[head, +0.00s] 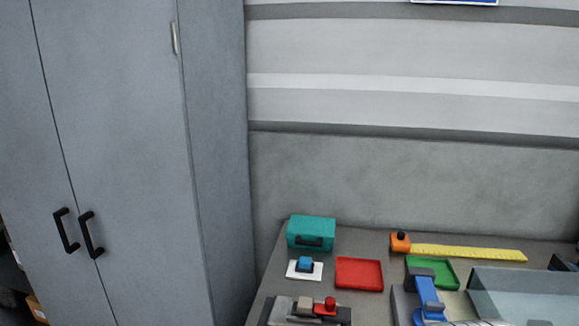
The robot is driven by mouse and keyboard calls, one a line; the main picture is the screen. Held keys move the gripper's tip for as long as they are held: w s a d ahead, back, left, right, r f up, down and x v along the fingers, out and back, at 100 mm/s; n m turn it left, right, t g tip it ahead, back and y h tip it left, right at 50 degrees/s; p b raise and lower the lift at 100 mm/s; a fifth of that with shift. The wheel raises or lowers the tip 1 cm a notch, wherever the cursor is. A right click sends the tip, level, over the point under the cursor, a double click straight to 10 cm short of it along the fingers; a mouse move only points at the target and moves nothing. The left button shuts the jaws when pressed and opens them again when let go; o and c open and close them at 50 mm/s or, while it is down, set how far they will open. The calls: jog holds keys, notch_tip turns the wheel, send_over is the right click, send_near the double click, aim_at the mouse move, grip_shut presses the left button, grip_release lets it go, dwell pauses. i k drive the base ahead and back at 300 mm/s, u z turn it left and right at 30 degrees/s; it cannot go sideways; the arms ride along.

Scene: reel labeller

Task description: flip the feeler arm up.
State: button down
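A grey machine (400,304) stands at the lower right of the bench, cut off by the bottom edge of the head view. A blue arm-like part (428,295) lies on it and slopes toward me, with a dark grey block (432,273) at its far end. It may be the feeler arm; I cannot tell for sure. A clear panel (525,292) stands to its right. My gripper is not in view.
On the bench are a teal box (311,232), a blue button on a white plate (304,268), a red tray (359,274), a green tray (443,268), a yellow tape (470,252) and a red-knobbed device (327,306). A grey cabinet (130,150) stands left.

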aim_at(432, 310)
jog(key=u, duration=0.25)
jog(key=k, duration=1.05)
jog(key=z, duration=0.65)
jog(key=i, duration=1)
jog(key=u, duration=0.05)
